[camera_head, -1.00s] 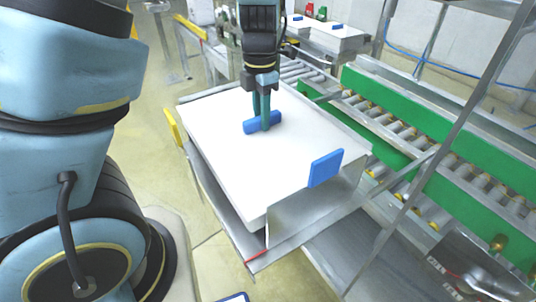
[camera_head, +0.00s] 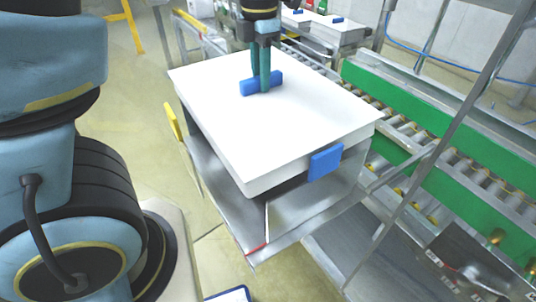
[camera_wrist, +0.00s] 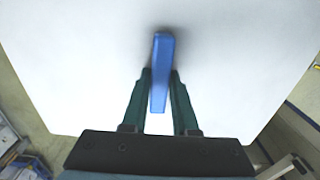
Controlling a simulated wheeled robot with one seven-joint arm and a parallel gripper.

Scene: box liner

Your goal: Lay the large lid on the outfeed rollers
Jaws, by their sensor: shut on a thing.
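The large lid (camera_head: 320,110) is a wide white slab with a blue handle (camera_head: 248,89) standing up near its middle. My gripper (camera_head: 262,84) is shut on that handle from above. In the wrist view my gripper (camera_wrist: 159,85) has a finger on each side of the blue handle (camera_wrist: 160,95), and the white lid (camera_wrist: 70,50) fills most of the picture. The outfeed rollers cannot be told for certain; rollers (camera_head: 400,121) run between green side rails at the right.
A blue block (camera_head: 325,164) sits on the stand's near right side and a yellow one (camera_head: 171,121) on its left. A slanting metal bar (camera_head: 440,140) crosses in front of the conveyor. More white lids with blue handles (camera_head: 338,20) lie at the back.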

